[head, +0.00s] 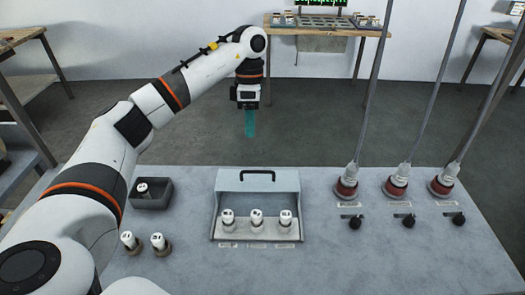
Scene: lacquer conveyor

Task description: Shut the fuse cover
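The fuse box sits at the middle of the grey bench, with three white fuses (256,218) standing in a row in it. Its grey fuse cover (257,186) is open, raised behind the fuses, with a black handle (258,173) along its top. My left gripper (250,123) points down beyond the bench's far edge, above and behind the cover in the picture, apart from the handle. Its teal fingers show as one narrow strip, so I cannot tell whether they are open or shut. I see nothing held in it. My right gripper is not in view.
A dark tray (151,204) holding one fuse is at the left, with two more fuses (142,242) in front. Three red-based sockets (396,187) with tall poles and black knobs (408,220) stand at the right. The bench (330,265) is clear along the front.

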